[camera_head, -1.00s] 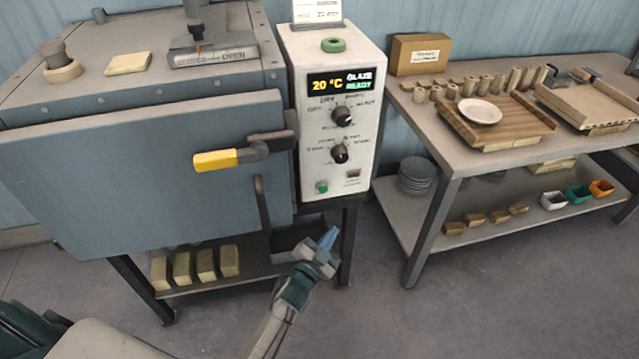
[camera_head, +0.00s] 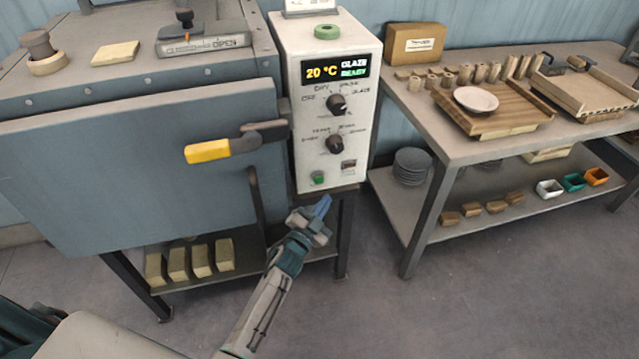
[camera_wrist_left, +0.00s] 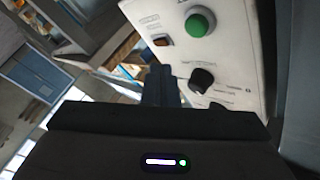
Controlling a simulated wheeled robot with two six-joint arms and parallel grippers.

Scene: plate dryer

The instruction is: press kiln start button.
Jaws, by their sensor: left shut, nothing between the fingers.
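The kiln's white control panel (camera_head: 312,165) has a display reading 20 °C, GLAZE READY, and two black knobs. The green start button (camera_head: 318,178) is at the panel's lower left in the head view. In the left wrist view the green button (camera_wrist_left: 200,22) is large, near the top, ahead of the fingers. My left gripper (camera_head: 322,206) is shut and empty, just below the button and the panel's lower edge in the head view, apart from the button in the wrist view. Its blue fingers (camera_wrist_left: 160,86) show there too. My right gripper is not in view.
The kiln door (camera_head: 150,180) with its yellow handle (camera_head: 207,151) is left of the panel. A small amber switch (camera_head: 348,166) is right of the button. A steel table (camera_head: 450,150) with trays stands at the right. Open floor lies in front.

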